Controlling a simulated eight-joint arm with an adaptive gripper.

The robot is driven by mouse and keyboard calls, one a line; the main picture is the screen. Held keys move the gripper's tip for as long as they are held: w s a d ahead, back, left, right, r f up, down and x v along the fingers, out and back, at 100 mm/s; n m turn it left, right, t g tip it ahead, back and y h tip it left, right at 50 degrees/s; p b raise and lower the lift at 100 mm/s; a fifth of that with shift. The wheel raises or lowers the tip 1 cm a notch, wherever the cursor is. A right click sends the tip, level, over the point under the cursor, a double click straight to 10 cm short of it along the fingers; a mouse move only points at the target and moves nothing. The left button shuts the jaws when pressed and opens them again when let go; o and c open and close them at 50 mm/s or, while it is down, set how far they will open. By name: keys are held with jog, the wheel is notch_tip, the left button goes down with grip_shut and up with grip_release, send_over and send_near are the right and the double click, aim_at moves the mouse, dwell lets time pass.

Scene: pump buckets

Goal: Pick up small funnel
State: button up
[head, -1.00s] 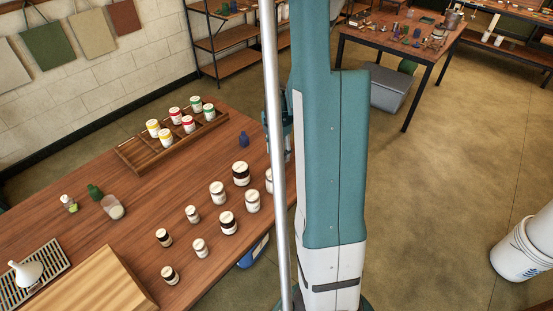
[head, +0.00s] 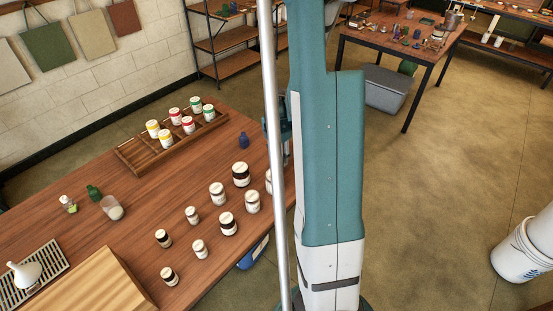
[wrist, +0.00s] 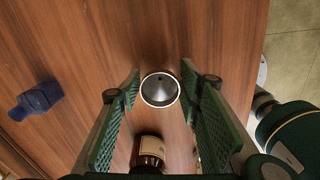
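A small grey metal funnel (wrist: 161,88) with a pale rim stands on the wooden table in the wrist view, its narrow tip toward the camera. My gripper (wrist: 160,86) is open, with one green padded finger on each side of the funnel and a gap visible on both sides. In the head view my arm and a pole hide the funnel and most of the gripper. A larger white funnel (head: 27,273) lies on a slatted rack at the lower left of the head view.
A dark jar (wrist: 148,153) stands just below the funnel in the wrist view. A blue bottle (wrist: 37,101) is to the left, also seen in the head view (head: 244,141). Several jars stand nearby. The table edge is close on the right of the wrist view.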

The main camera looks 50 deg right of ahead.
jog(key=c, duration=0.4)
jog(key=shift+o, duration=0.2)
jog(key=shift+r+p, duration=0.75)
jog(key=shift+r, duration=4.25)
